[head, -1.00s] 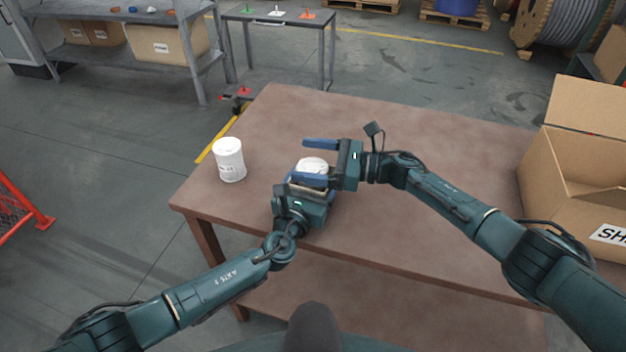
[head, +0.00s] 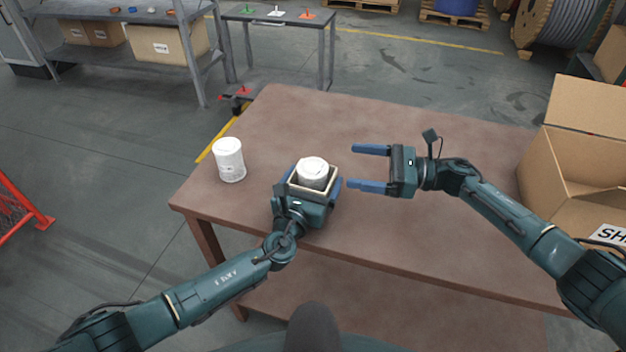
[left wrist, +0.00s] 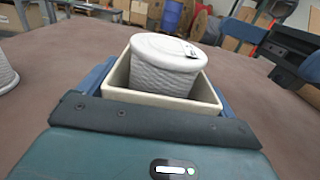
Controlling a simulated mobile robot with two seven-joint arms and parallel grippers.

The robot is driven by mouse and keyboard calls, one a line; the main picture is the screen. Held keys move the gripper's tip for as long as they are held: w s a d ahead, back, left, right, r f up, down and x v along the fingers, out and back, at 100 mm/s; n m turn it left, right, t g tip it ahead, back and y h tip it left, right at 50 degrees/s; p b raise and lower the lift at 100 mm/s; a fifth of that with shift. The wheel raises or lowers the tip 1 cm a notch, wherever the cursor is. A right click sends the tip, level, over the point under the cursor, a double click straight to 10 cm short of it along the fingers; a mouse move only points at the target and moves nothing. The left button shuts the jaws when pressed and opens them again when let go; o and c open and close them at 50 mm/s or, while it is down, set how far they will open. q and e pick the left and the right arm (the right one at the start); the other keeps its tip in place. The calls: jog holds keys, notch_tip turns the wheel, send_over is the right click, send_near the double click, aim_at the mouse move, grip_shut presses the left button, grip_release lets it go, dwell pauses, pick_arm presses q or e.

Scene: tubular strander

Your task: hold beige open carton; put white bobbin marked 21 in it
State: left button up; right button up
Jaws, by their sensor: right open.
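A small beige open carton (head: 326,191) is held at the front left part of the table. My left gripper (head: 313,186) is shut on it, with a blue finger on each side. A white bobbin (head: 313,171) stands inside the carton with its top above the rim. In the left wrist view the bobbin (left wrist: 165,65) sits a little tilted in the carton (left wrist: 158,98), with a small label that I cannot read. My right gripper (head: 369,169) is open and empty, to the right of the carton and apart from it.
Another white bobbin (head: 229,160) stands on the brown table (head: 430,235) to the left; its label is too small to read. A large cardboard box (head: 572,165) stands at the table's right end. The table's back middle is clear.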

pick_arm(q)
jog(key=shift+o, duration=0.8)
